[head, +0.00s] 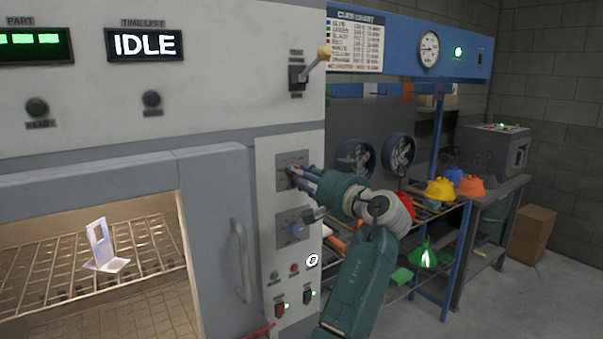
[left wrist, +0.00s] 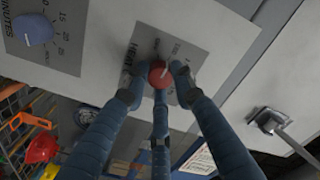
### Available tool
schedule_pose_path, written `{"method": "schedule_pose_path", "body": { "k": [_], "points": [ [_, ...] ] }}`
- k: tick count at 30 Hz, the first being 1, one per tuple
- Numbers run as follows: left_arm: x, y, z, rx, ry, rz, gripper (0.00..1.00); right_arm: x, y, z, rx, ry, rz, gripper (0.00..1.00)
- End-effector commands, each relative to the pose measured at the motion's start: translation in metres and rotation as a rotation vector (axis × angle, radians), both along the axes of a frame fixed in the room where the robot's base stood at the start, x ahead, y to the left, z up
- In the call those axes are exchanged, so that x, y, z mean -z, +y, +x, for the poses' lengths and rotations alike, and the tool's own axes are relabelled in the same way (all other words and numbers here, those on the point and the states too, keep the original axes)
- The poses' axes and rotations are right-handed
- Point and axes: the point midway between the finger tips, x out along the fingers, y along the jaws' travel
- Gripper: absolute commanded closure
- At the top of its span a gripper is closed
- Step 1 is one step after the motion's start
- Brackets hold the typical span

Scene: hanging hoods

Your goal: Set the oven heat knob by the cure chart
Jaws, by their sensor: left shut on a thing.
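The red heat knob (left wrist: 158,72) sits on a grey dial plate marked HEAT in the left wrist view. My left gripper (left wrist: 157,80) is shut on it, with blue fingers around the knob. In the head view my left gripper (head: 294,174) reaches the upper dial plate (head: 291,158) on the oven's control panel and mostly hides the knob. The exact knob setting is too small to read. The cure chart (head: 357,43) hangs at upper centre, with rows of coloured marks and small text. My right gripper is not in view.
A blue minutes knob (head: 297,229) is just below; it also shows in the left wrist view (left wrist: 32,30). A yellow-tipped lever (head: 322,54) juts out above. The oven handle (head: 240,260) is left. A pale bracket (head: 103,246) sits on the oven rack. The display (head: 145,45) reads IDLE.

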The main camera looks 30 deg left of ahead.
Motion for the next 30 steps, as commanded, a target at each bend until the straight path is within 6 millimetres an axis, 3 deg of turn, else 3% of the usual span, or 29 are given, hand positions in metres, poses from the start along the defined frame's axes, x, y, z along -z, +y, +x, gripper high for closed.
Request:
{"method": "schedule_pose_path", "body": {
  "k": [1, 20, 21, 23, 30],
  "points": [
    [0.0065, 0.0005, -0.0005, -0.005, 0.024, -0.004, 1.0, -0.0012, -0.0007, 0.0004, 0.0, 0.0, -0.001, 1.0],
    [0.0083, 0.0006, -0.0003, -0.004, 0.071, 0.014, 1.0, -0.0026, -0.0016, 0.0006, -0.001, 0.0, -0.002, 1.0],
    [0.0083, 0.0005, -0.0002, -0.003, 0.07, 0.014, 0.67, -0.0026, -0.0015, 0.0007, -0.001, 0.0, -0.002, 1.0],
    [0.0074, 0.0005, -0.0001, -0.002, 0.07, 0.015, 0.56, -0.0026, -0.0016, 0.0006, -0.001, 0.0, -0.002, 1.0],
    [0.0037, 0.0003, -0.0003, -0.002, 0.064, 0.018, 0.56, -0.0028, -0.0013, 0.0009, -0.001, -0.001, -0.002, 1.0]
  ]
}}
